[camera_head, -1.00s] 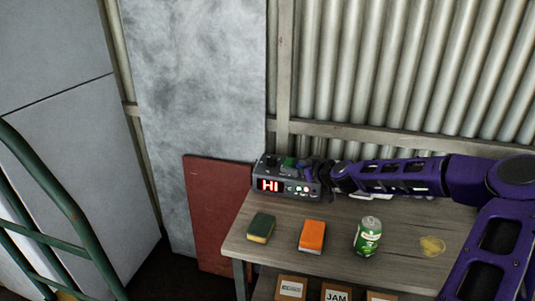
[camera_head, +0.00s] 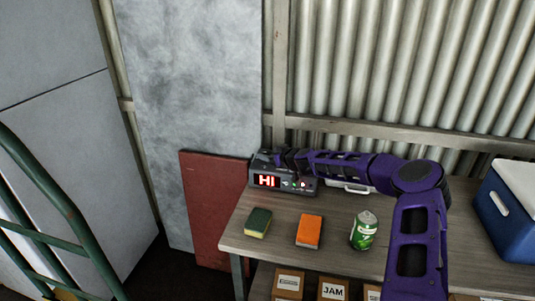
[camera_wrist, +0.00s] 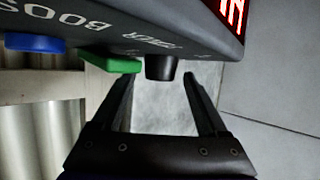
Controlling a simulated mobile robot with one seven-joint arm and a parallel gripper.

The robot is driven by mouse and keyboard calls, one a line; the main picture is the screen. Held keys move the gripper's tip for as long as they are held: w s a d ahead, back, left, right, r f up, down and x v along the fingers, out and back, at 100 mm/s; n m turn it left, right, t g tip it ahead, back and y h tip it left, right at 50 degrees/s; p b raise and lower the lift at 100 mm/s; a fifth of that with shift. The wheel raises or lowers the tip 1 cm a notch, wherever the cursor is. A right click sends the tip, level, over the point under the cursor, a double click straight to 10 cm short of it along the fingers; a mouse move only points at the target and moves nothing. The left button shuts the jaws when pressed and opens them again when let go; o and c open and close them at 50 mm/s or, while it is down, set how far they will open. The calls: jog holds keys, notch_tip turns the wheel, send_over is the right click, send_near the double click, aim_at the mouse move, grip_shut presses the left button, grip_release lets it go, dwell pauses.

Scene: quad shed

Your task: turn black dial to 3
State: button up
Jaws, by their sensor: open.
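The grey control box (camera_head: 286,174) stands at the back left of the workbench, its red display (camera_head: 267,181) reading "HI". In the wrist view the box appears upside down, with the black dial (camera_wrist: 161,68), a green button (camera_wrist: 111,64) and a blue button (camera_wrist: 33,43) on it. My gripper (camera_wrist: 158,77) is open, with one finger on each side of the black dial. I cannot tell whether the fingers touch it. In the head view my gripper (camera_head: 282,156) is over the top of the box and hides the dial. The dial's setting is not readable.
On the workbench (camera_head: 275,217) a green-yellow sponge (camera_head: 258,222), an orange sponge (camera_head: 309,231) and a green can (camera_head: 364,230) stand in front of the box. A blue cooler (camera_head: 510,212) stands at the right. A corrugated wall (camera_head: 400,70) is close behind.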

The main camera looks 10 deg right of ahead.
jog(key=shift+x, duration=1)
grip_shut()
